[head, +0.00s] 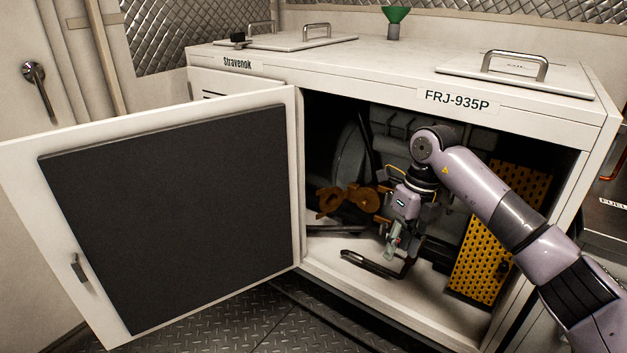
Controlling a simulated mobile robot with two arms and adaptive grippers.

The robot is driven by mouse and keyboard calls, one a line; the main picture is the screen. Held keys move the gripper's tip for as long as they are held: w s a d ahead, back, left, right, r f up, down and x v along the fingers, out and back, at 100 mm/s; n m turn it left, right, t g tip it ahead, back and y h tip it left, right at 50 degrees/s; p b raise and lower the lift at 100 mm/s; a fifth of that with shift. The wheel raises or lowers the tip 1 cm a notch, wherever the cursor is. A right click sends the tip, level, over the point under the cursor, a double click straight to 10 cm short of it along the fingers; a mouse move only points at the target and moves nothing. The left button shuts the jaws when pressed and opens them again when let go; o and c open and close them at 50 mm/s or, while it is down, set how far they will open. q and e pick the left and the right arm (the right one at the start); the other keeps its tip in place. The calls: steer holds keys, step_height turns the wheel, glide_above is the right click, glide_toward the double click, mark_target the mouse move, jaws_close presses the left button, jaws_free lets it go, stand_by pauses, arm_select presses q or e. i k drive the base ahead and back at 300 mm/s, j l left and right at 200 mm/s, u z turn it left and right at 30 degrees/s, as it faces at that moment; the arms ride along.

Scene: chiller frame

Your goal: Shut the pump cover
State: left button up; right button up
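The cabinet marked FRJ-935P has its white door (170,215) swung wide open to the left, with a dark padded inner face and a small handle at its outer edge. Inside at the right, a yellow perforated panel (480,265) stands upright; it may be the pump cover, but I cannot tell for sure. My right gripper (391,252) is inside the opening, pointing down, left of the yellow panel and apart from it in the picture. Its fingers are small and dark here, so open or shut is unclear. My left gripper is out of view.
Brown valve-like parts (345,200) and a large grey round housing (350,155) sit behind and left of my gripper. A black bar (372,264) lies low near the cabinet floor. The cabinet top (400,60) carries handled lids and a green funnel (395,16).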

mark_target(330, 199)
steer(key=i+u, duration=0.15)
steer(key=i, duration=0.5)
steer(key=i+l+u, duration=0.35)
steer(key=i, duration=0.2)
